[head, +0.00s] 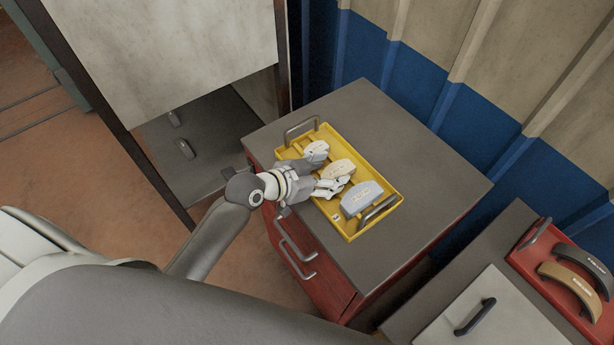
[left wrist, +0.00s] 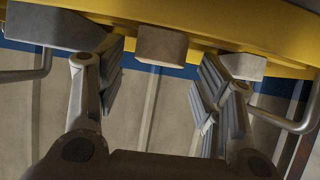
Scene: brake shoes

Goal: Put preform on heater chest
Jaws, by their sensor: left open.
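Three brake-shoe preforms lie in a row in a yellow tray (head: 349,231) on a grey-topped cabinet. The far one (head: 316,151) is pale grey, the middle one (head: 338,169) is beige, and the near one (head: 361,198) is blue-grey. My left gripper (head: 326,171) is open at the tray, with its fingers either side of the beige preform. In the left wrist view, the beige preform (left wrist: 162,46) shows between the spread fingers (left wrist: 160,82); contact cannot be told. The grey chest with a pale lid (head: 455,318) and dark handle at lower right may be the heater chest. My right gripper is not in view.
The tray has a raised handle at each end (head: 302,128). The cabinet top (head: 425,170) is bare right of the tray. A red tray (head: 532,262) with dark and tan brake shoes stands at far right. A blue and beige wall (head: 400,65) rises behind.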

